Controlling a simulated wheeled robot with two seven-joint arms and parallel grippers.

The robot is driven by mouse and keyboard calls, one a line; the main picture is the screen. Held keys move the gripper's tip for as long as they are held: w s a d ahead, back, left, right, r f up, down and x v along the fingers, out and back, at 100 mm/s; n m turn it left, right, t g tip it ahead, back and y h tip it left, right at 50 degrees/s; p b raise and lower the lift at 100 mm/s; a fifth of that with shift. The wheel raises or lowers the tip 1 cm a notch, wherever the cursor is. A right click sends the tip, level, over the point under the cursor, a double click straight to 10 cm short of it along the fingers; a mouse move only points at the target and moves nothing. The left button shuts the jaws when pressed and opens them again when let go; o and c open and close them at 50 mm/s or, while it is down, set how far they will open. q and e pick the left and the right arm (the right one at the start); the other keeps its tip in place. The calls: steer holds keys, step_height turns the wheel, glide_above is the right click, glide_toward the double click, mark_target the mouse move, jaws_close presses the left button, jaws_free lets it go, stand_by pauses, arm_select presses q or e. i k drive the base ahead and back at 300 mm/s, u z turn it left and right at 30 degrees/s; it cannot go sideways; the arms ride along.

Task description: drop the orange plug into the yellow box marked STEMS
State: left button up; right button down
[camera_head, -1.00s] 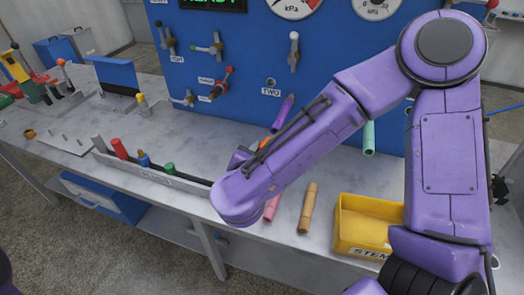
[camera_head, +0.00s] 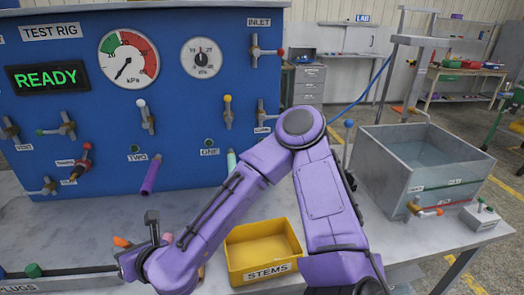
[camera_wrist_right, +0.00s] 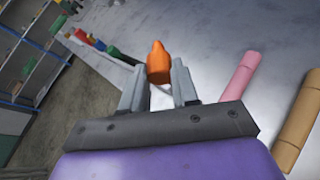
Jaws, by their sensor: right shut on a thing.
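The orange plug (camera_wrist_right: 158,62) is between the two fingertips of my right gripper (camera_wrist_right: 158,78) in the right wrist view. The gripper is shut on it and it points away from the palm. In the head view the orange plug (camera_head: 122,242) shows small at the lower left, beside the dark part of my right gripper (camera_head: 140,243). The yellow box (camera_head: 262,272), marked STEMS, stands open on the bench to the right of the gripper. The plug is outside the box, apart from it. My left gripper is not in view.
A pink hose (camera_wrist_right: 240,77) and a tan hose (camera_wrist_right: 298,125) lie on the bench. A grey tank (camera_head: 385,180) stands at the right.

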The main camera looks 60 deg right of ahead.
mark_target(261, 250)
steer(key=u, duration=0.05)
steer(key=k, duration=0.65)
steer(key=z, duration=0.95)
steer(key=i, duration=0.9)
steer(key=z, duration=0.75)
